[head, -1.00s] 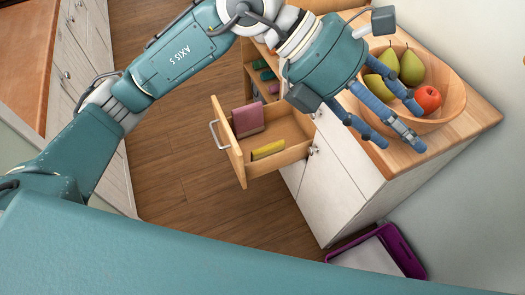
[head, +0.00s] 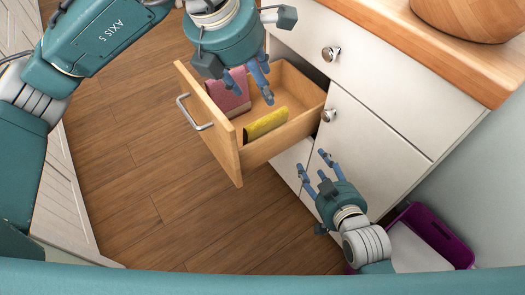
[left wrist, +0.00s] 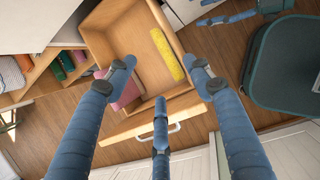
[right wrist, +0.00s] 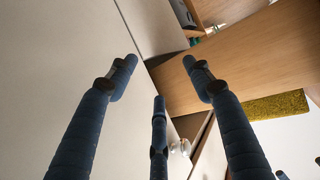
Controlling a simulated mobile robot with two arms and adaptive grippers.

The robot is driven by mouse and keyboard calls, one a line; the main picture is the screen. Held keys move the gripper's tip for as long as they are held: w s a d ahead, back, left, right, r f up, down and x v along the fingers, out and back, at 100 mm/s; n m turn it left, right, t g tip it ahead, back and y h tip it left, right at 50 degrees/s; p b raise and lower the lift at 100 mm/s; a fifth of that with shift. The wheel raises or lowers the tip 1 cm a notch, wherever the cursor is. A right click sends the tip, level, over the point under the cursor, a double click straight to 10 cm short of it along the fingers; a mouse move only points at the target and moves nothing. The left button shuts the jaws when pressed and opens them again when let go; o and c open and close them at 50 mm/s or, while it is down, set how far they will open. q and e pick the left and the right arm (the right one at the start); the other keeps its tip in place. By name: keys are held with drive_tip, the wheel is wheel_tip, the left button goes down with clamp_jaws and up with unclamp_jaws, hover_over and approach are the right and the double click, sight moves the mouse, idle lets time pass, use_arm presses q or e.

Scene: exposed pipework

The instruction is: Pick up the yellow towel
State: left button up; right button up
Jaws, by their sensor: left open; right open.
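The yellow towel (head: 265,123) lies in the pulled-out wooden drawer (head: 290,133), along its near side wall. It also shows in the left wrist view (left wrist: 167,54) and at the right of the right wrist view (right wrist: 275,105). My left gripper (head: 250,88) is open above the drawer, its fingers pointing down near a pink towel (head: 230,92); it is apart from the yellow towel. My right gripper (head: 311,168) is open and empty, lower down outside the drawer, in front of the white cabinet door. Neither gripper touches the yellow towel.
The drawer's metal handle (head: 194,112) faces left. The white cabinet (head: 370,140) with its knobs stands close behind my right gripper. A purple bin (head: 430,235) is on the floor at the lower right. A wooden bowl (head: 470,15) is on the counter. The wood floor is clear at left.

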use_arm(q)
drive_tip(key=b, duration=0.3)
approach(264, 117)
drive_tip(key=x, duration=0.3)
drive_tip(key=b+x, duration=0.1)
drive_tip(key=x, duration=0.1)
drive_tip(key=shift+s+d+f, duration=0.1)
drive_tip(key=shift+d+f, duration=0.25)
drive_tip(key=x, duration=0.1)
drive_tip(key=b+x, duration=0.1)
drive_tip(key=x, duration=0.3)
drive_tip(key=shift+w+a+b, duration=0.25)
drive_tip(key=shift+a+b, duration=0.05)
drive_tip(key=shift+b, duration=0.05)
drive_tip(key=shift+w+f, duration=0.1)
drive_tip(key=shift+f, duration=0.05)
use_arm(e)
wheel_tip(264, 117, up, 23)
drive_tip(key=s+a+t+y, duration=0.1)
drive_tip(key=t+y, duration=0.2)
drive_tip(key=t, duration=0.6)
drive_tip(key=shift+s+a, duration=0.25)
drive_tip(key=shift+a, duration=0.1)
